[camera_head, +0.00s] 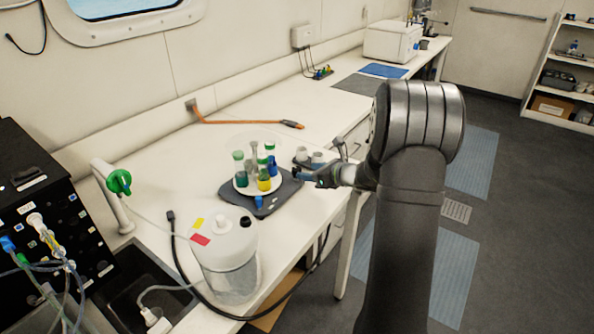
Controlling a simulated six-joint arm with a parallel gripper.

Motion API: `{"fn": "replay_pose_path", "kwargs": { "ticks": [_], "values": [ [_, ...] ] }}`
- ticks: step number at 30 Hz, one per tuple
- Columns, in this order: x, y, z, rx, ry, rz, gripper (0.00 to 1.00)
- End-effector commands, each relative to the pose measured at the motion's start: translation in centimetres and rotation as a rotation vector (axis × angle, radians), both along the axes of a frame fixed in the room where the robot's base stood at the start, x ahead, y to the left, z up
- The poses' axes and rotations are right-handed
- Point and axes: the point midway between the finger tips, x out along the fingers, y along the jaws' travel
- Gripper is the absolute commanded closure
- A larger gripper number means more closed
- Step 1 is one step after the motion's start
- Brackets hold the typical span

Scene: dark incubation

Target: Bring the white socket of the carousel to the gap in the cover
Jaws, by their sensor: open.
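The carousel (243,189) is a small round white holder with several tubes standing in it, with green, yellow and blue colours. It sits on a dark grey base (285,193) on the white bench. The cover appears only as a faint clear outline around the tubes; I cannot make out its gap. I cannot tell which socket is the white one. My gripper (303,177) is at the right side of the carousel, over the edge of the base. It is open; I cannot tell whether it touches anything. A small blue piece (259,202) is at the base's front.
A white-topped clear container (225,250) stands in front of the carousel, with a black cable beside it. Small grey-white cups (309,156) are behind my gripper. An orange-brown jointed bar (245,122) lies farther back. The bench between them is clear.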

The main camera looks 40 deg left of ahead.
Motion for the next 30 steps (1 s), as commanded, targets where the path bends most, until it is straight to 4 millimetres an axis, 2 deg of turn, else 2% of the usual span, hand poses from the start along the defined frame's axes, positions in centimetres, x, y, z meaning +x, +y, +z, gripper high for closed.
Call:
{"fn": "replay_pose_path", "kwargs": {
  "ticks": [3,9,15,22,23,27,30],
  "values": [
    [0.2,2.4,-1.1,-0.001,0.001,0.003,0.48],
    [0.7,5.0,-2.1,0.0,0.0,0.001,0.48],
    [0.8,6.0,-2.5,0.0,-0.001,-0.001,0.48],
    [0.8,6.0,-2.5,0.0,0.0,-0.001,0.48],
    [0.8,6.0,-2.5,0.0,0.0,-0.001,0.5],
    [0.8,6.0,-2.5,0.0,0.0,-0.001,0.78],
    [0.8,6.0,-2.5,0.0,0.0,-0.001,0.93]
  ]
}}
